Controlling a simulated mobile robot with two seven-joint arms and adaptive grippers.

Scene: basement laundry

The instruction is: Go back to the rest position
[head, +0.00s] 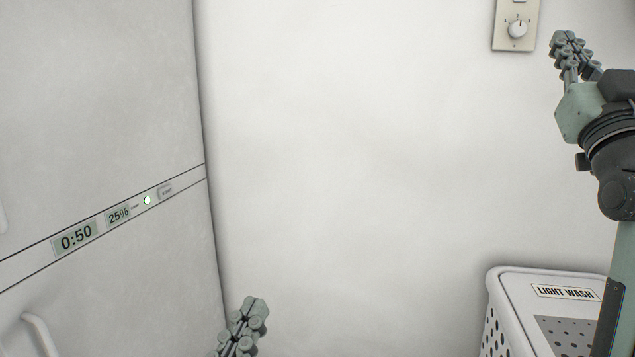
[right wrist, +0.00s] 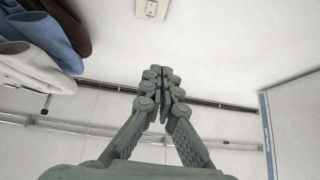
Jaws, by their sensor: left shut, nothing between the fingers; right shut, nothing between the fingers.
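My left gripper (head: 252,308) shows at the bottom edge of the head view, pointing up, with its fingers closed and nothing between them. The rest of the left arm is out of the picture. My right gripper (head: 567,42) is raised at the upper right of the head view, just right of a wall dial, with its fingers together and empty. The right wrist view shows the closed fingertips (right wrist: 159,74) meeting in the middle, touching nothing visible.
A white appliance (head: 90,110) with a "0:50" and "25%" display fills the left. A "LIGHT WASH" hamper (head: 510,283) stands lower right, below my right arm. A dial plate (head: 516,25) is on the bare wall. Blue, white and brown items (right wrist: 45,42) show upper left in the wrist view.

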